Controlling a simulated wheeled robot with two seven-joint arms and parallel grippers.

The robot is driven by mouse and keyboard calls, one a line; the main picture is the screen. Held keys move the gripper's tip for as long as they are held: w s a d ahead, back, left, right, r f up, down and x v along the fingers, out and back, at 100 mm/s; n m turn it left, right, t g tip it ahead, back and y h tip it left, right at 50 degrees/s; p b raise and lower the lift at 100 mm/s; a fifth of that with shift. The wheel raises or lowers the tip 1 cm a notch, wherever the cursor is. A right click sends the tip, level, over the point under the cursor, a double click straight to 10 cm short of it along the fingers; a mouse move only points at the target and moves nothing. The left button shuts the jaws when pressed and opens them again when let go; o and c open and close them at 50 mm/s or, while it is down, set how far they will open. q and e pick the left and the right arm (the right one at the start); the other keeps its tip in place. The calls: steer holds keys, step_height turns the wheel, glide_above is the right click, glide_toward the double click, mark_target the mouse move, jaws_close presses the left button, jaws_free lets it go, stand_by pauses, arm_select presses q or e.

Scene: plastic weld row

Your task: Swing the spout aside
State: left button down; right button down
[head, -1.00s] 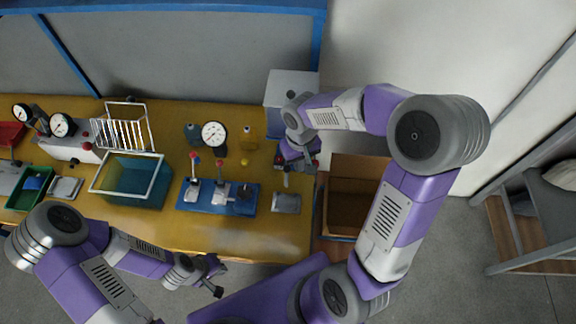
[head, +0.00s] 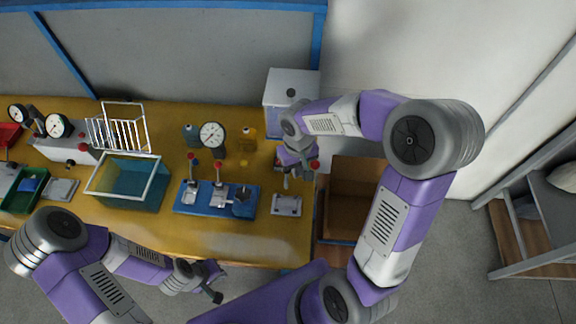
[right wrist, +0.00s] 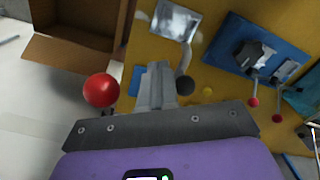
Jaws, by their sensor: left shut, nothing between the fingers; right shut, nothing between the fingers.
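In the right wrist view a short bent grey tube, which looks like the spout (right wrist: 184,60), ends near a dark ball (right wrist: 185,86) close to my finger tips. I cannot tell whether they touch. My right gripper (right wrist: 157,72) is shut and empty, with the tube on its right and a red ball (right wrist: 101,90) on its left. In the head view my right gripper (head: 290,172) is at the right end of the bench, in front of a white box (head: 291,88), and hides part of the device there. My left gripper (head: 214,290) is shut and empty, in front of the bench edge.
A small metal plate (head: 286,204) lies in front of the right gripper. A blue base with levers (head: 216,200) is left of it. An open cardboard box (head: 352,200) stands to the right. A teal bin (head: 128,182) and a dial gauge (head: 212,136) are further left.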

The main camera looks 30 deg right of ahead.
steer(key=shift+w+a, duration=0.25)
steer(key=shift+a, duration=0.3)
steer(key=shift+w+a, duration=0.2)
steer(key=shift+a, duration=0.2)
steer(key=shift+w+a, duration=0.3)
steer(key=shift+a, duration=0.2)
steer(key=shift+w+a, duration=0.1)
steer(key=shift+w+a, duration=0.4)
steer(key=shift+a, duration=0.15)
stand_by(0.4)
